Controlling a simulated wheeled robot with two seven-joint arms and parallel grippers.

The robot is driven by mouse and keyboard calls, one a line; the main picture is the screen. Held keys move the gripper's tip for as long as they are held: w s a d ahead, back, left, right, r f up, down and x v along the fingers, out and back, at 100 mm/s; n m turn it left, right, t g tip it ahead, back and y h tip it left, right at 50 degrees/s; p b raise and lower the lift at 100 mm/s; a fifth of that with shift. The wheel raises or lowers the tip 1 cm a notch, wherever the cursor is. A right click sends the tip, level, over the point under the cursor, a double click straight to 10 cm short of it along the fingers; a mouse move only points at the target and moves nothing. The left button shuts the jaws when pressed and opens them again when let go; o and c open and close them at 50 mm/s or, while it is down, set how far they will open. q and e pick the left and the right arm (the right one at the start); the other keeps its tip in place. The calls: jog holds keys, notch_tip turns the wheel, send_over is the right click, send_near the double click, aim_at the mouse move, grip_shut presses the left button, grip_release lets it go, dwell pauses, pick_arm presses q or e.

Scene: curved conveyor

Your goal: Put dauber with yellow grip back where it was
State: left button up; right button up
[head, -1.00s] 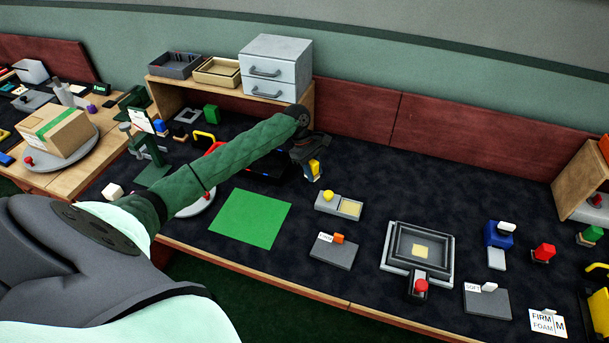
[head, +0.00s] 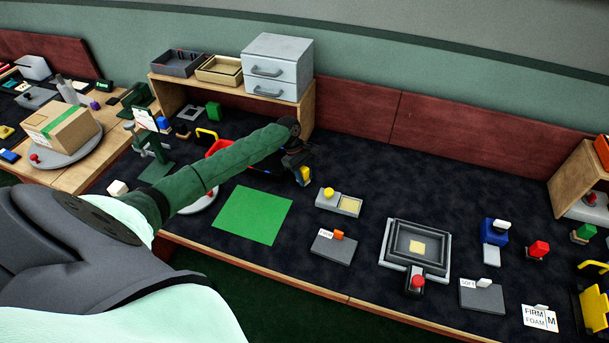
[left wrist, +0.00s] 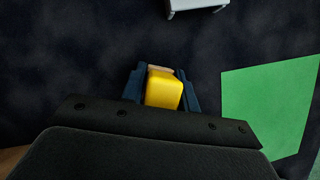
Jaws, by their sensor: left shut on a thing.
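My left gripper (head: 301,171) is shut on the dauber with the yellow grip (head: 305,174), over the dark mat left of the small grey tray with a yellow knob. In the left wrist view the yellow grip (left wrist: 163,90) sits between the two dark fingers of the left gripper (left wrist: 162,88). A pale wooden edge shows at the dauber's far side. Its lower end is hidden, and I cannot tell whether it touches the mat. My right gripper is not in view.
The green sheet (head: 250,215) lies in front of the gripper. The grey tray with the yellow knob (head: 338,200) stands to the right. A red bin (head: 218,147) is partly behind my arm. A wooden shelf (head: 307,112) stands behind. Dark mat (head: 390,170) is clear toward the back right.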

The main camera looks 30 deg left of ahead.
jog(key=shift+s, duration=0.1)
pick_arm(q)
jog(key=o, duration=1.1)
jog(key=shift+f, duration=0.1)
jog(key=shift+c, duration=0.2)
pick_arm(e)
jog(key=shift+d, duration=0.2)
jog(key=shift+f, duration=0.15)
pick_arm(q)
jog(key=shift+a+r, duration=0.15)
jog(key=shift+r, duration=0.3)
jog(key=b+v, duration=0.3)
jog(key=v, duration=0.8)
jog(key=shift+r, duration=0.2)
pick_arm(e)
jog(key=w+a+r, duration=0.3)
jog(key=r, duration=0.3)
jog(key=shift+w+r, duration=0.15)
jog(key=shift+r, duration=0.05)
